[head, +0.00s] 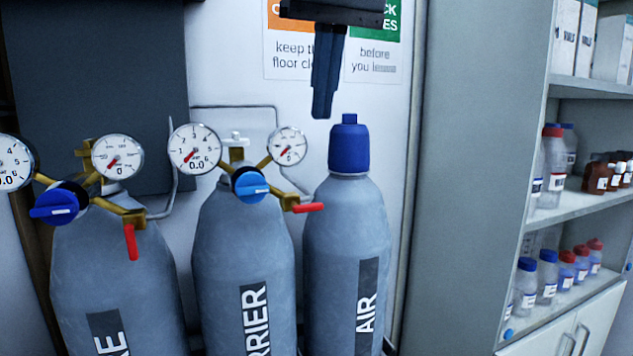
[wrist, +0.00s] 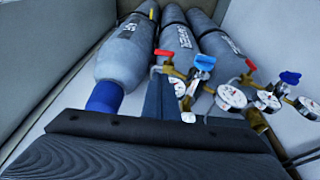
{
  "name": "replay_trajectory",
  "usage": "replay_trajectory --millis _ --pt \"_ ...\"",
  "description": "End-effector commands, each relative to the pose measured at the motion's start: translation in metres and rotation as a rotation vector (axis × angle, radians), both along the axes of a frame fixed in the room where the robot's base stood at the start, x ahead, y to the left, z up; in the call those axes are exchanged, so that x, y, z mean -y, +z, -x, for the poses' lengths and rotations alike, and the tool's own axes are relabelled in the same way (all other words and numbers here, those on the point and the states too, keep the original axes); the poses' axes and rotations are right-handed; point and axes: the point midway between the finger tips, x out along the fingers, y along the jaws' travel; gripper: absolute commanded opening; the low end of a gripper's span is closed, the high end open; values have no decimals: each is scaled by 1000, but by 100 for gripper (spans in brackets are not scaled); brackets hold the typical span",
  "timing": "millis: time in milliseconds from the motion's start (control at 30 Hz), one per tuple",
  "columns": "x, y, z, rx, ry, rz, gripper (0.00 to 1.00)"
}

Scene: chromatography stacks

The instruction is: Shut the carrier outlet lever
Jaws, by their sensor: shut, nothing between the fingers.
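The carrier cylinder (head: 215,285) stands in the middle, with a gold regulator, two gauges and a light blue knob (head: 250,185). Its red outlet lever (head: 309,207) lies about level, pointing right. In the wrist view this lever (wrist: 164,53) shows just beyond the fingers, beside the blue knob (wrist: 205,62). My gripper (head: 322,112) is shut and empty, pointing down. In the head view it appears above the lever and just left of the air cylinder's blue cap (head: 349,148). It also fills the lower wrist view (wrist: 160,82). Its depth relative to the lever is hard to tell.
The air cylinder (head: 340,235) stands close right of the carrier cylinder. The left cylinder (head: 115,275) has its own regulator, dark blue knob and red lever (head: 131,242) hanging down. A bottle shelf (head: 590,207) is at the right. A wall with signs (head: 372,50) is behind.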

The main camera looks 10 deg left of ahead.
Motion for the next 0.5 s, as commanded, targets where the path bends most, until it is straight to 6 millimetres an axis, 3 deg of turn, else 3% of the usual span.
replay_trajectory --millis 167,500 --pt "-1 -11 -3 -2 -1 1 0" --pt "-10 -70 -17 -4 -1 3 0"
